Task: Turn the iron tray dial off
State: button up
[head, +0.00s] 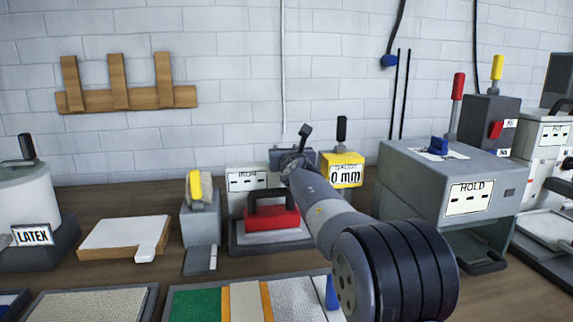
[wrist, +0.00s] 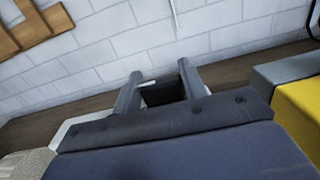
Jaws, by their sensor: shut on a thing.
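The iron tray (head: 240,240) stands at the middle of the bench, with a white panel (head: 248,181) behind it whose label appears to read IRON. A red iron (head: 272,218) with a black handle sits on the tray. My gripper (head: 290,157) is at the top right of this panel, and my arm hides the panel's right part. In the wrist view my gripper (wrist: 163,88) has its two grey fingers on either side of a dark block, the dial (wrist: 163,91), and is shut on it. The dial's setting cannot be read.
A yellow box (head: 343,170) marked 0 mm, with a black lever, stands close to the right of my gripper. A grey HOLD press (head: 420,185) is farther right. A grey device with a yellow lever (head: 195,187) stands left. Rug samples (head: 195,305) lie in front.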

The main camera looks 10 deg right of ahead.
jog(key=shift+y+b, duration=0.4)
jog(key=shift+b, duration=0.2)
jog(key=o, duration=1)
jog(key=s+b, duration=0.3)
jog(key=s, duration=0.7)
jog(key=shift+s, duration=0.4)
jog(key=shift+w, duration=0.15)
jog(key=w+p, duration=0.3)
jog(key=w, duration=0.7)
jog(key=shift+w, duration=0.3)
jog(key=shift+s, duration=0.1)
